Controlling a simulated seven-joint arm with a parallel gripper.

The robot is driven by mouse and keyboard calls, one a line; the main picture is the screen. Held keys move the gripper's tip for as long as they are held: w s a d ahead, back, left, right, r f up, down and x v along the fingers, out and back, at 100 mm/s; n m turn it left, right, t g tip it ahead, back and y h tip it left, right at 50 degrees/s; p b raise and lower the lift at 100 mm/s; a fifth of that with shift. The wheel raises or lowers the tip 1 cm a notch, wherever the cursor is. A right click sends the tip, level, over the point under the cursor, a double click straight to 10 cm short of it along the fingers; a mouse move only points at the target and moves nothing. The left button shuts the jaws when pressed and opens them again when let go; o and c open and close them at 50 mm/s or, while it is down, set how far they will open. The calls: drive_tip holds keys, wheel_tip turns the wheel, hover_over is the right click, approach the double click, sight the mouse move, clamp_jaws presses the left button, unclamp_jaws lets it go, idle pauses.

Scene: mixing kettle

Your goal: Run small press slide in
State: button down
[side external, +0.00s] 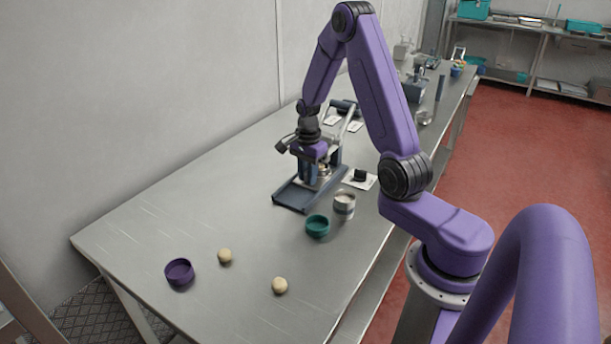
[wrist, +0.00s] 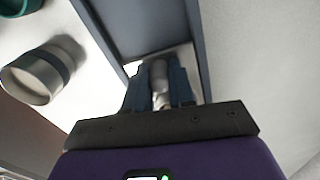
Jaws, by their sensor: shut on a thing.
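The small press (side external: 291,194) stands mid-table in the side view, with a flat dark blue base and an upright frame. Its dark blue frame also shows in the wrist view (wrist: 137,22). My gripper (side external: 323,172) points down inside the press frame. In the wrist view my gripper (wrist: 160,88) has its two dark blue fingers closed around a pale grey rounded piece (wrist: 159,73), which looks like part of the press slide. The fingers and the wrist hide much of the slide, so its exact position along the press is hard to tell.
A teal bowl (side external: 317,227) and a metal can (side external: 344,206) stand close in front of the press. A black knob on a white plate (side external: 360,177) lies to its right. A purple bowl (side external: 179,272) and two pale balls (side external: 225,256) lie nearer. The left table area is clear.

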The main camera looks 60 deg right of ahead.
drive_tip(key=shift+d, duration=1.15)
drive_tip(key=c, duration=0.9)
unclamp_jaws()
drive_tip(key=shift+d, duration=0.1)
drive_tip(key=shift+c, duration=0.2)
drive_tip(key=shift+r, duration=0.15)
wheel_tip(320, 180, up, 17)
drive_tip(key=shift+s+r, duration=0.1)
